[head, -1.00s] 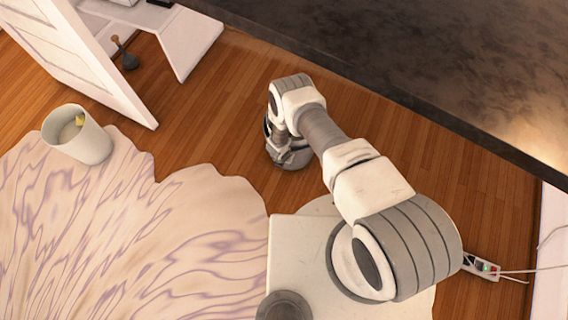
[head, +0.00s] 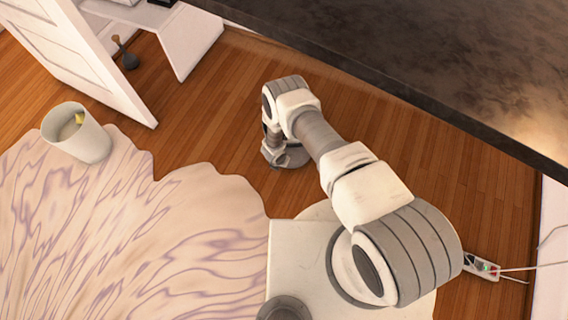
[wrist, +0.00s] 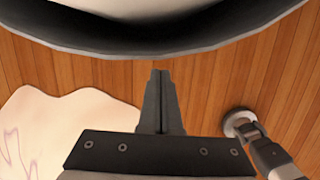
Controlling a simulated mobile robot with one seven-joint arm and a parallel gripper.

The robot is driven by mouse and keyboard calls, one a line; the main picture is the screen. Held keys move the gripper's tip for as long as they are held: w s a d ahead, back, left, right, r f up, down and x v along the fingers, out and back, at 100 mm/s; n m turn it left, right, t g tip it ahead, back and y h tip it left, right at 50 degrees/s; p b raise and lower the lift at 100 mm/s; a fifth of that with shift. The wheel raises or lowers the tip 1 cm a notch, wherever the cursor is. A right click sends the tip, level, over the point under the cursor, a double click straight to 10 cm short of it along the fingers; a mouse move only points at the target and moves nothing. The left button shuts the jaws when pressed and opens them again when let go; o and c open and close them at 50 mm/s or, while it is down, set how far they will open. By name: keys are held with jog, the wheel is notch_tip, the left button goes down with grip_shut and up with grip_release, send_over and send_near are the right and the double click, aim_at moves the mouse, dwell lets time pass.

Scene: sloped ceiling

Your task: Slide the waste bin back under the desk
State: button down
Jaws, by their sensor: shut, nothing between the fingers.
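The waste bin (head: 88,143) is a pale, open-topped bucket with something yellow inside. It stands upright at the left of the head view, at the rug's edge. White furniture that looks like the desk (head: 196,48) is cut off at the top left, with a white panel (head: 92,62) in front of it. My gripper is at the arm's end, well to the right of the bin and apart from it; its fingers are hidden in the head view. In the wrist view my gripper (wrist: 161,75) is shut and empty, over wooden floor.
A pale, purple-veined rug (head: 130,230) covers the lower left. A small dark object with a stem (head: 130,62) stands beside the white panel. Bare wooden floor (head: 205,125) lies between bin and arm. A power strip with cables (head: 482,267) lies at right.

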jog(key=s+p+v, duration=0.1)
jog(key=p+v, duration=0.5)
jog(key=v, duration=0.4)
jog(key=shift+a, duration=0.25)
